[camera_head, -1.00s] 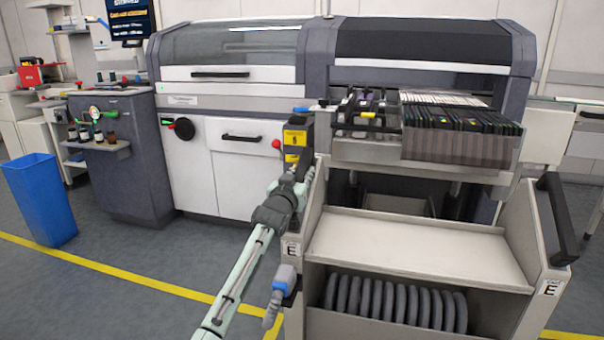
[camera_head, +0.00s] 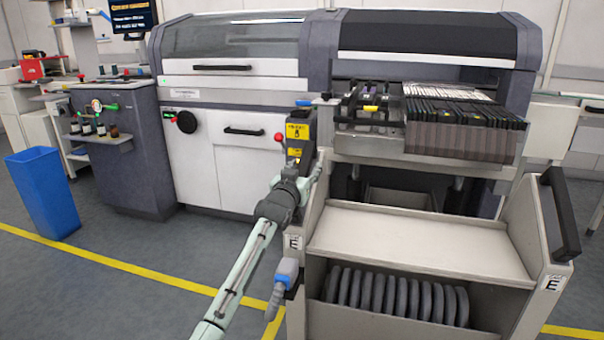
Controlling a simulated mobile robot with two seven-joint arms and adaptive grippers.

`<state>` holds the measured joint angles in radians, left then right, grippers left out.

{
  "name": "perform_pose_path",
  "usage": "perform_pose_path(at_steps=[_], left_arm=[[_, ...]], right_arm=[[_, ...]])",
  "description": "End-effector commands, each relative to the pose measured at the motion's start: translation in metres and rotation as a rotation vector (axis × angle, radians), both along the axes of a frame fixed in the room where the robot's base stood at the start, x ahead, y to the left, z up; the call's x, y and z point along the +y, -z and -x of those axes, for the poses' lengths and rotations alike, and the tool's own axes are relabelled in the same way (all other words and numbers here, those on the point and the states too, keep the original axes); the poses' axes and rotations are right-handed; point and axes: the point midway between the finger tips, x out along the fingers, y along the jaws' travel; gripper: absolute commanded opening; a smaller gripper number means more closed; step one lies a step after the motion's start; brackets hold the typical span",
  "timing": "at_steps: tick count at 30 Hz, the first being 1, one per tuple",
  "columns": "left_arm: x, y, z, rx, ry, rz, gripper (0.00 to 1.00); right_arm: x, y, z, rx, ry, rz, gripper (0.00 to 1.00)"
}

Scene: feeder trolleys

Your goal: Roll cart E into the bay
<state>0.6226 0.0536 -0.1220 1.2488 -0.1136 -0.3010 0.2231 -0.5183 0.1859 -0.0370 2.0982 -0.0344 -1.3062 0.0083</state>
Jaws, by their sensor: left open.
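Cart E (camera_head: 410,242) is a pale grey trolley with a flat shelf and an "E" label on each side panel. Several dark reels stand in its lower bin. Its upper part holds a row of dark feeders (camera_head: 465,115) and stands close against the machine's open front (camera_head: 425,45). A black handle (camera_head: 560,212) shows on its right side panel. My left gripper (camera_head: 300,172) is open at the top of the cart's left side panel, below a yellow-labelled post (camera_head: 299,132). Its fingertips are small and partly hidden, so contact is unclear. My right gripper is out of view.
A blue bin (camera_head: 42,195) and a grey cabinet with bottles (camera_head: 120,160) stand at the left. A yellow floor line (camera_head: 110,262) crosses the floor and passes behind my left arm. The floor at the lower left is clear.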

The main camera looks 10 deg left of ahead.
Motion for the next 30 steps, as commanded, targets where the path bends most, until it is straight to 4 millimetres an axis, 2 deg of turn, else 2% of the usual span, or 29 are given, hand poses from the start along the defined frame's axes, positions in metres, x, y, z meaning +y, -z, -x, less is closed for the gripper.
perform_pose_path(at_steps=[5, 12, 18, 24, 30], left_arm=[[0.001, 0.001, 0.019, 0.0, 0.0, 0.0, 0.48], [0.002, 0.002, 0.07, 0.002, 0.0, 0.0, 0.48], [0.003, 0.002, 0.104, 0.002, 0.0, 0.0, 0.48], [0.004, 0.001, 0.119, 0.003, 0.0, 0.0, 0.48], [0.004, 0.001, 0.119, 0.003, 0.0, 0.0, 0.48]], right_arm=[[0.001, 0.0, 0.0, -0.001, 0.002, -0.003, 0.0], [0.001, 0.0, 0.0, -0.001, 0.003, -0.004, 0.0], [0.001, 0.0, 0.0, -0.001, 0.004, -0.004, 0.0], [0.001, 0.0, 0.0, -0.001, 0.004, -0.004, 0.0], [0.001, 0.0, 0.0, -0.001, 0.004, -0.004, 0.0]])
